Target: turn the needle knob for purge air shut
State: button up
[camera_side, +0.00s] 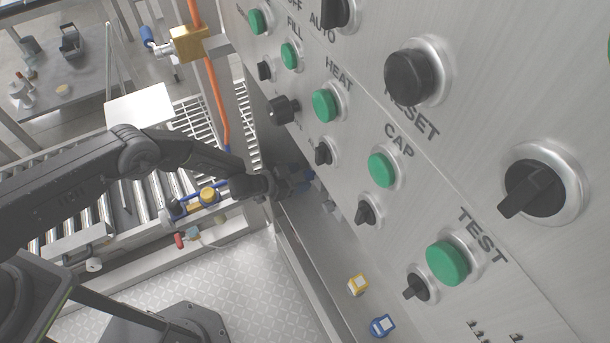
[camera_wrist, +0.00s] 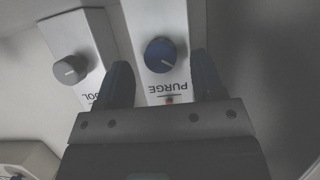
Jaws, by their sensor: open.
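The purge knob (camera_wrist: 161,54) is a round dark blue knob with a pale pointer line, on a light plate marked PURGE. The line points toward the lower right in the wrist view. My gripper (camera_wrist: 160,75) is open, with one dark finger on each side of the plate's lettering. The knob lies just beyond the fingertips, roughly between them, and I see no contact. In the side view my gripper (camera_side: 300,180) is low beside the steel panel, and the purge knob is hidden there.
A grey knob (camera_wrist: 70,69) on a neighbouring plate, its label partly hidden, sits left of my gripper. The panel (camera_side: 465,130) carries green buttons and black selector switches. A yellow block (camera_side: 358,285) and a blue block (camera_side: 383,326) are on the ledge below. A roller conveyor (camera_side: 85,205) runs behind my arm.

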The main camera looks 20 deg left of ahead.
jog(key=shift+x, duration=1.25)
jog(key=shift+c, duration=0.2)
jog(key=c, duration=0.9)
jog(key=shift+o, duration=0.2)
jog(key=m+t+y, duration=0.1)
jog(key=m, duration=0.2)
jog(key=shift+t+y, duration=0.3)
jog(key=shift+t, duration=0.1)
jog(key=m+t+y, duration=0.1)
jog(key=m+t, duration=0.1)
jog(key=m, duration=0.2)
jog(key=shift+d+m, duration=0.1)
jog(key=shift+m, duration=0.2)
